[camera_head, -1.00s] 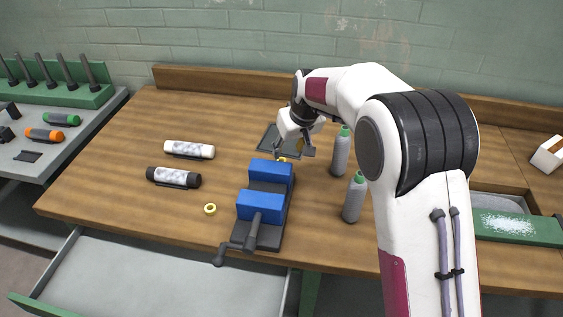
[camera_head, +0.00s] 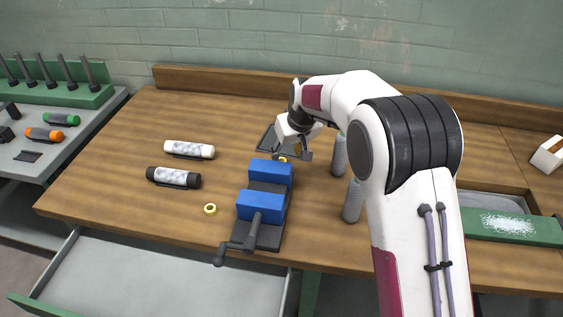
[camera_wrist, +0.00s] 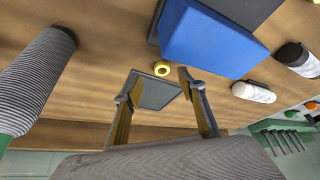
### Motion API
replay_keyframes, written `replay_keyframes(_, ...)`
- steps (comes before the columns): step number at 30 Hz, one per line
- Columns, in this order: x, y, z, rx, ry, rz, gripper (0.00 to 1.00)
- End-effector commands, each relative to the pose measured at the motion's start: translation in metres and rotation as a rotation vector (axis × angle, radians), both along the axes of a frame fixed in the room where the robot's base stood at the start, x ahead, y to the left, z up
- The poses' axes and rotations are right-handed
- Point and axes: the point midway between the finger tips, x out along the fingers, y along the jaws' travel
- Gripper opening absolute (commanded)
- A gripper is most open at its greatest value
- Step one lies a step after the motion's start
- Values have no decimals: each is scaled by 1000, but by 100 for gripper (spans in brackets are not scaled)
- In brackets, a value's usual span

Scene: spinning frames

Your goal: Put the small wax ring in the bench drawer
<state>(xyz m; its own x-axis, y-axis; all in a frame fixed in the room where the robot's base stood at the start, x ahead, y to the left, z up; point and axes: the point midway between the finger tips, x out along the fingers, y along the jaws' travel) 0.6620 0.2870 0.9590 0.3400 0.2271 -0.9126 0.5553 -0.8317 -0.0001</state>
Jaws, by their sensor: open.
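Two yellow rings lie on the bench. One ring (camera_head: 210,209) is in the open left of the vise. The other ring (camera_head: 283,159) is just behind the vise, partly hidden by its blue jaw; it also shows in the wrist view (camera_wrist: 161,69). I cannot tell which is the small wax ring. My gripper (camera_head: 297,149) is open and empty above the bench behind the vise. In the wrist view its fingers (camera_wrist: 157,78) stand apart, with the rear ring just beyond their tips. The drawer (camera_head: 165,275) is pulled out at the front left.
The blue vise (camera_head: 260,205) stands beside the rear ring. A dark tray (camera_head: 266,139) lies behind it. White (camera_head: 189,150) and black (camera_head: 173,177) tubes lie left.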

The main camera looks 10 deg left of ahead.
Motion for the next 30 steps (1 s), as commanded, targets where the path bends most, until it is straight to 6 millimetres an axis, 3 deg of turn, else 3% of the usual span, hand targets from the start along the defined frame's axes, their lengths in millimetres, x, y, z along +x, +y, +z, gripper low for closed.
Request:
replay_keyframes(19,19,16,-41,0,0,0,40)
replay_keyframes(30,20,17,-45,0,0,0,40)
